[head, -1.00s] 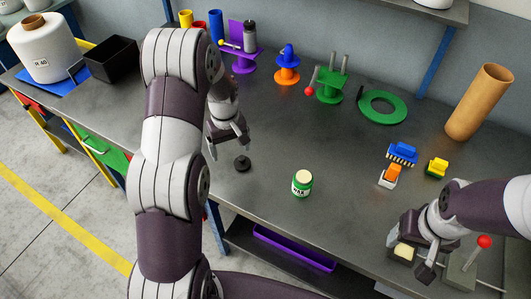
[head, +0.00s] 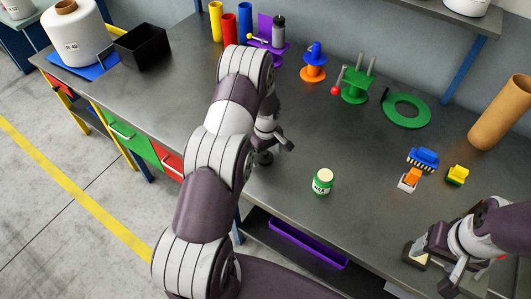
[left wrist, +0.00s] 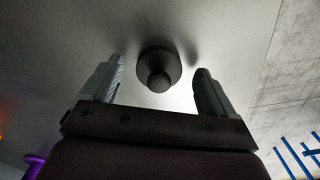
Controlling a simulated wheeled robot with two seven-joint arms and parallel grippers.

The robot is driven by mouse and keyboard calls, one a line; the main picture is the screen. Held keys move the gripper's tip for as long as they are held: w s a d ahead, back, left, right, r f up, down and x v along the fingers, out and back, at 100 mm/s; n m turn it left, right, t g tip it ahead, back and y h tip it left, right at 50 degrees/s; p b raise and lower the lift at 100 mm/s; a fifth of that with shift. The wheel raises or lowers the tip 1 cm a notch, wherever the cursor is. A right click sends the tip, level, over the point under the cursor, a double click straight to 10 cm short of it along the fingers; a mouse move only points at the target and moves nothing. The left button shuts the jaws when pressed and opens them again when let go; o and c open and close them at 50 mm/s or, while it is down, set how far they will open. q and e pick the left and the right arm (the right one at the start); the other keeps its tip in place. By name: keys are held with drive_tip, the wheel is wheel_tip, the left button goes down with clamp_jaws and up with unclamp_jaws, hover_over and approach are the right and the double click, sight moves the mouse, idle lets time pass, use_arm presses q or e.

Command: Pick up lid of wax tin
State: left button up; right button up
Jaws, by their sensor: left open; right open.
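The dark lid (head: 265,158) with its round knob lies on the grey workbench, partly hidden by my left gripper in the head view. In the left wrist view the lid (left wrist: 158,62) shows between and just beyond the two open fingertips, its knob towards the camera. My left gripper (head: 275,146) is open and empty, close above the lid. The fingers do not visibly touch it. The green and white wax tin (head: 322,182) stands upright without a lid, to the right of the lid. My right gripper (head: 432,270) is open at the bench's right front, by a small block.
A black box (head: 142,46) and a yarn bobbin (head: 77,35) are at the left. Bench around the tin is clear.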

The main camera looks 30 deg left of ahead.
use_arm(q)
drive_tip(key=shift+a+f, duration=0.1)
drive_tip(key=shift+f, duration=0.5)
drive_tip(key=c, duration=1.1)
